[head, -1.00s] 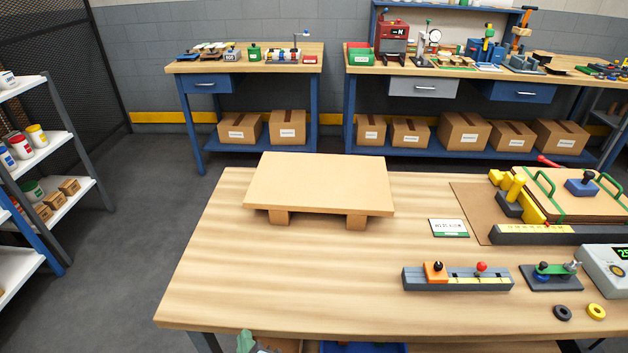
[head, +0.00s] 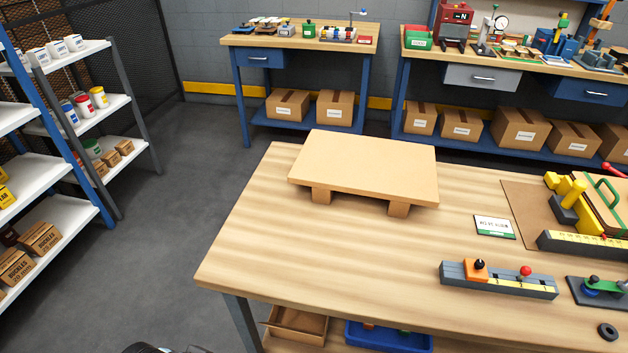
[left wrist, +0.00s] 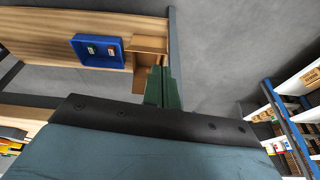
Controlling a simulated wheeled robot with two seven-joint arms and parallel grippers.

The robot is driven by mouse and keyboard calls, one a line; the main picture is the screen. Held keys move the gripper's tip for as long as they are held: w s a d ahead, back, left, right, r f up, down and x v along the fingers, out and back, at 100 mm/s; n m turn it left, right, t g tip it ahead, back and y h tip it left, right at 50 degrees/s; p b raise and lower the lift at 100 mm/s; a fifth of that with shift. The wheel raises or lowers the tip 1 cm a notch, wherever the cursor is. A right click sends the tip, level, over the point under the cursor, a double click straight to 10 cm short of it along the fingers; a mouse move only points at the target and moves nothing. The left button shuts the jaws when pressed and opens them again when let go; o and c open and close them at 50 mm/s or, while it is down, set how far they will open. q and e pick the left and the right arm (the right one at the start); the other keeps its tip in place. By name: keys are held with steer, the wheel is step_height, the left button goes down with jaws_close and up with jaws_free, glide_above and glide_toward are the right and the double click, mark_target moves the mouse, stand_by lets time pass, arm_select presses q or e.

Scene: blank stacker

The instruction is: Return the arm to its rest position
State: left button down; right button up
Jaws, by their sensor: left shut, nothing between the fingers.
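My left gripper shows in the left wrist view (left wrist: 162,88), its green fingers together with nothing between them. It hangs in the air over the grey floor, beside the workbench's lower shelf as seen in that view. In the head view the left gripper is not visible; only a dark piece, likely mine, shows at the bottom edge. My right arm and gripper are in neither view.
The wooden workbench (head: 330,255) carries a raised board (head: 365,165) and a grey fixture bar (head: 500,281). Below it are a blue bin (head: 388,338) and a cardboard tray (head: 297,325). A storage rack (head: 75,205) stands left. The floor between (head: 185,235) is clear.

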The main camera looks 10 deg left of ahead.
arm_select(q)
steer(key=s+f+g, duration=0.1)
steer(key=s+f, duration=0.2)
steer(key=f, duration=2.1)
steer(key=s+a+f+g, duration=0.1)
steer(key=s+a+f, duration=0.2)
steer(key=s+f, duration=1)
steer(key=s, duration=0.2)
steer(key=shift+s+a+m, duration=0.3)
steer(key=shift+s+a, duration=0.05)
steer(key=shift+s, duration=0.05)
